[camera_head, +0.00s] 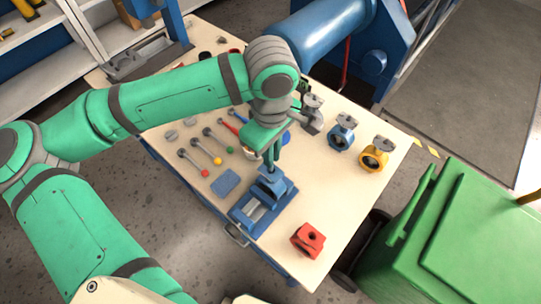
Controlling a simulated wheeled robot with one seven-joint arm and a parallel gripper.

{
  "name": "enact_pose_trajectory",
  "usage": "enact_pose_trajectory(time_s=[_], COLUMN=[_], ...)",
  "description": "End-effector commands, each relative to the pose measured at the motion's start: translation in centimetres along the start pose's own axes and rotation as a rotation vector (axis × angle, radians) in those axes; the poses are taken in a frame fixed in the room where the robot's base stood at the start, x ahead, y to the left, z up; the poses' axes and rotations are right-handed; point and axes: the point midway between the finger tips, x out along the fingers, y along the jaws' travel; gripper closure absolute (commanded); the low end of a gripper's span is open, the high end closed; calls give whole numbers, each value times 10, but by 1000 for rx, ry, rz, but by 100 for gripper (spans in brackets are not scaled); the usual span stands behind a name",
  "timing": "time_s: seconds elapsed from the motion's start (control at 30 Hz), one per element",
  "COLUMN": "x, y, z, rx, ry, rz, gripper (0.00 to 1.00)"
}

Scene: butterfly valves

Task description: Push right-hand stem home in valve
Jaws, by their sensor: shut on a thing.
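My gripper (271,165) points down over the blue vise (251,212) near the front of the bench. Its fingers are close together, right above a blue block-shaped part (272,184) at the vise's far end. They are shut on a slim thing, apparently a stem, that is mostly hidden by the fingers. I cannot tell how deep it sits, or whether the blue part is a valve body. Several stem-like rods with coloured ends, such as a red one (205,173) and a yellow one (217,161), lie left of the gripper.
A blue valve (341,138), a yellow valve (374,158) and a grey valve (312,118) stand right of my gripper. A red block with a hole (308,240) sits at the front right. A blue pad (224,183) lies left of the vise. A green bin (470,235) stands beside the bench.

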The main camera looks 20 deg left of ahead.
Motion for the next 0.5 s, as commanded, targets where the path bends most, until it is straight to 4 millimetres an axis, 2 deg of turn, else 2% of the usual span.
enact_pose_trajectory(time_s=[0.5], x=[5], y=[0], z=[0], rx=[0], ry=[0], rz=[0], gripper=[100])
